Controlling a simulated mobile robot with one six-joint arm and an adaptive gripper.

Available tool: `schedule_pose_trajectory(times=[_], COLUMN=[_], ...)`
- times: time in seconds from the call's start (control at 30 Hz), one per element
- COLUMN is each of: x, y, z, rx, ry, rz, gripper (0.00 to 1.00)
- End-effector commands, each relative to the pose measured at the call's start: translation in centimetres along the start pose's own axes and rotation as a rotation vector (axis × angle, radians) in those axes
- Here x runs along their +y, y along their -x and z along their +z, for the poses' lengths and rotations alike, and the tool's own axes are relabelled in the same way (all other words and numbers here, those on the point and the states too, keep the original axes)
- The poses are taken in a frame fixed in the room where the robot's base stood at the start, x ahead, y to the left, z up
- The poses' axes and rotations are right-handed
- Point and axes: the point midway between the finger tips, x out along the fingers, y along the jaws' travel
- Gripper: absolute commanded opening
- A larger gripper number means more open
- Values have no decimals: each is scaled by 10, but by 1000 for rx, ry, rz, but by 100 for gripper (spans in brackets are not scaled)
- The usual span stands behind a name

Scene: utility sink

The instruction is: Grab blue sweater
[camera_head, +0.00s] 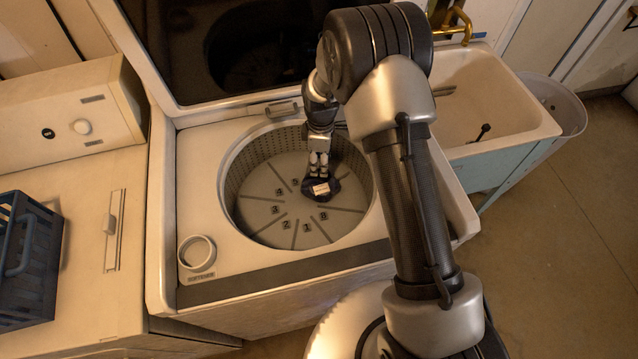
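A small dark, bluish bundle with a pale patch on top (322,195) lies on the floor of the washer drum, right of the drum's middle. It may be the blue sweater, but it is too small to be sure. My gripper (319,174) points down into the drum, with its fingertips right above or at the bundle. I cannot tell whether the fingers touch it or are closed on it.
The top-loading washer (165,215) has its dark lid raised behind the opening. The round drum wall (236,185) surrounds my gripper. A blue basket (28,255) stands on the left machine. A utility sink (500,95) and a pale bin (570,105) are at right.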

Motion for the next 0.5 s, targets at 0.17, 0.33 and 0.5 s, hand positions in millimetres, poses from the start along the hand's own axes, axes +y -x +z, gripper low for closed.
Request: schedule_pose_trajectory(times=[0.17, 0.33, 0.5], x=[-5, -4, -4], y=[-32, -38, -36], z=[1, 1, 1], rx=[-1, 0, 0], ry=[0, 0, 0], rz=[-3, 0, 0], gripper=[43, 43, 40])
